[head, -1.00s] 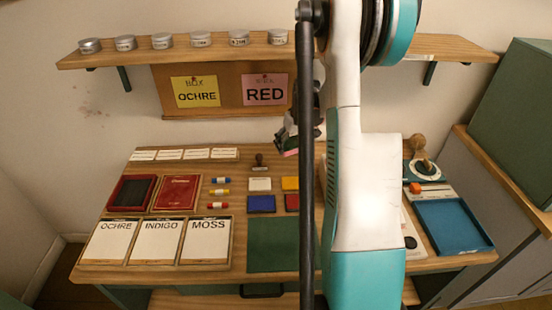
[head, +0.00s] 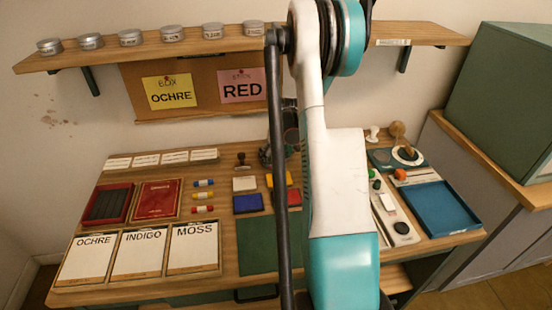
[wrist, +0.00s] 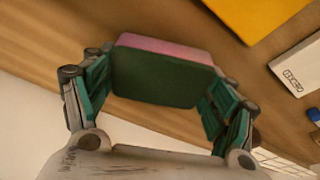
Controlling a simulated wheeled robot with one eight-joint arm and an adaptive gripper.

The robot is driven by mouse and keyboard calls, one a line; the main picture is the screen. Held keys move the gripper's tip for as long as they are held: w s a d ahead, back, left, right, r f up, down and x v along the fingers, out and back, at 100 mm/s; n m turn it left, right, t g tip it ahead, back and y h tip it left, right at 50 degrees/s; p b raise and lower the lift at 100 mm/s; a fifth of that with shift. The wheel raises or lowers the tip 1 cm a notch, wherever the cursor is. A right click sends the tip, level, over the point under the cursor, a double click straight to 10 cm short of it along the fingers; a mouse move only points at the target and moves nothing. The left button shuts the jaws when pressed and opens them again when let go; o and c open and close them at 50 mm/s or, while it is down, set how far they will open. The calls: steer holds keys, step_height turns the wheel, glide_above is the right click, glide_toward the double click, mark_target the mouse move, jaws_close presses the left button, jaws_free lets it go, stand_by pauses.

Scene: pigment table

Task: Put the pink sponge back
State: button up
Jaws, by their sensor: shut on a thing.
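In the wrist view my gripper (wrist: 165,88) is shut on the pink sponge (wrist: 170,47), one jaw at each end. The sponge has a pink layer along its far edge and a dark green face (wrist: 155,78) towards the camera. Wood shows around it; I cannot tell whether it touches the table. In the head view my gripper (head: 275,154) is near the back of the table, mostly hidden behind my arm, and the sponge cannot be made out there.
The wooden table (head: 85,228) holds a yellow pad (wrist: 262,14) and a white pad (wrist: 301,66) near my gripper. A wooden stamp (head: 241,159) stands at the back. A blue tray (head: 443,207) lies at the right. A shelf with tins (head: 131,37) hangs above.

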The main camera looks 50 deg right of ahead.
steer(key=shift+f, duration=0.15)
steer(key=o, duration=1.2)
steer(key=p+v, duration=0.3)
steer(key=v, duration=0.9)
steer(key=shift+r+p, duration=0.25)
steer(key=shift+p, duration=0.1)
